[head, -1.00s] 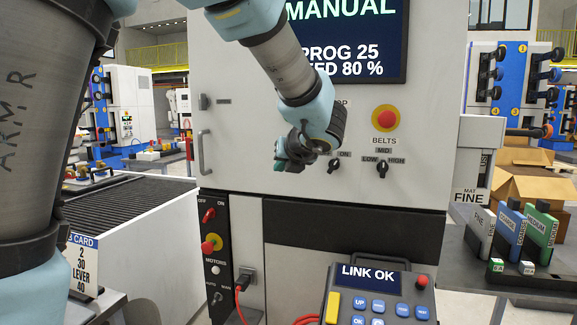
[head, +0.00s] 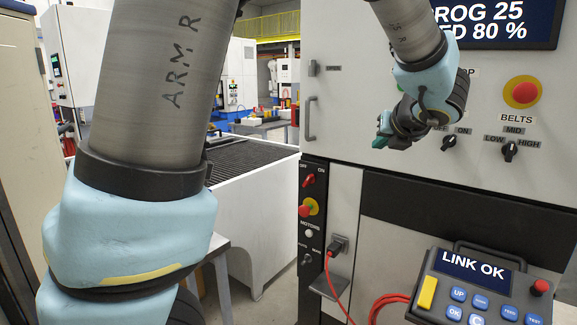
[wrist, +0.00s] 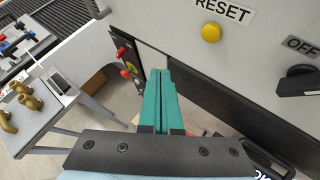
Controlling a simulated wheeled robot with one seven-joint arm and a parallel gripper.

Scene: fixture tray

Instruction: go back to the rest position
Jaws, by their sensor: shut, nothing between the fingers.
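My gripper (head: 381,137) is in the head view, in front of the machine's (head: 375,65) pale front panel, left of the knobs. Its two green fingers lie together in the wrist view (wrist: 158,98), with nothing between them. The fingers look clear of the panel in the wrist view. My arm covers much of the left side of the head view.
A pendant (head: 480,285) reading LINK OK is at lower right, with a red cable (head: 383,303). A yellow RESET button (wrist: 210,32) and brass fittings (wrist: 28,101) show in the wrist view.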

